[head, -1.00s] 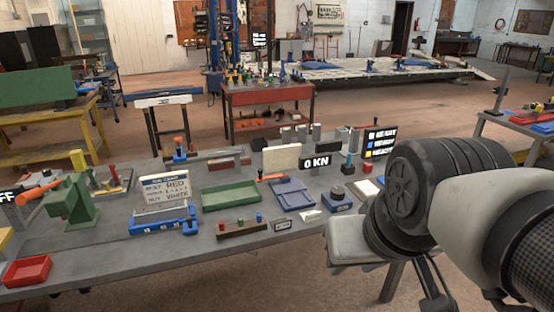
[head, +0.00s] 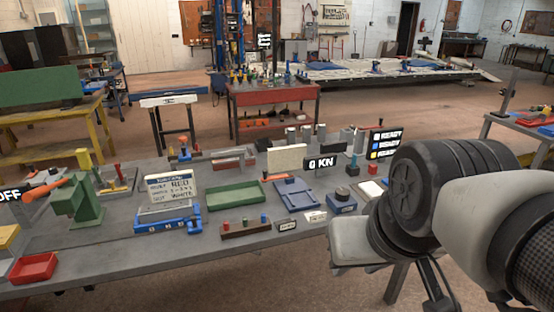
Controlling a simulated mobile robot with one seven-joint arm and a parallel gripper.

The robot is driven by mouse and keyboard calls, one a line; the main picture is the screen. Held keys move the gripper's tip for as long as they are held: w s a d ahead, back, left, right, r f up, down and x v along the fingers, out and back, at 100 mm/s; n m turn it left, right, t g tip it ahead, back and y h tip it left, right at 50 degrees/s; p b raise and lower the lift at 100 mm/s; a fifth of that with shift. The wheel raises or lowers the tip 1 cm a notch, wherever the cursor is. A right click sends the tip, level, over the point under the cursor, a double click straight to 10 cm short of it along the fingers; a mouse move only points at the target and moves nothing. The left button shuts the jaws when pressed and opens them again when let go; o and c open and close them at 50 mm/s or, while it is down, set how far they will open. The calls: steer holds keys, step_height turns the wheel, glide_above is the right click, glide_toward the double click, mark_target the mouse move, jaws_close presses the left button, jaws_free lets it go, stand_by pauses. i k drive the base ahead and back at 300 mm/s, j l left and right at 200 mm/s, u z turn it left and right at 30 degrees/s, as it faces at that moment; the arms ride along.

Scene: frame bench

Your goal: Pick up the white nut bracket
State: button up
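I cannot single out the white nut bracket with certainty in the head view. A small white piece (head: 316,216) lies near the front edge of the grey bench (head: 110,262), too small to make out. A pale flat piece (head: 371,188) lies farther right, partly hidden behind my arm. A sign (head: 170,188) on the bench has lines of text that include the words red and white. My arm fills the right side of the view, in front of the bench's right end. I do not see my gripper's fingertips.
The bench holds a green tray (head: 235,197), a blue tray (head: 296,194), a red bin (head: 33,268), a blue fixture (head: 168,219), a brown peg strip (head: 245,228) and a green press (head: 77,201). A red table (head: 272,96) stands behind.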

mark_target(316, 216)
steer(key=i+z, duration=0.3)
steer(key=i, duration=0.4)
steer(key=i+j+z, duration=0.35)
steer(key=i, duration=0.35)
steer(key=l, duration=0.1)
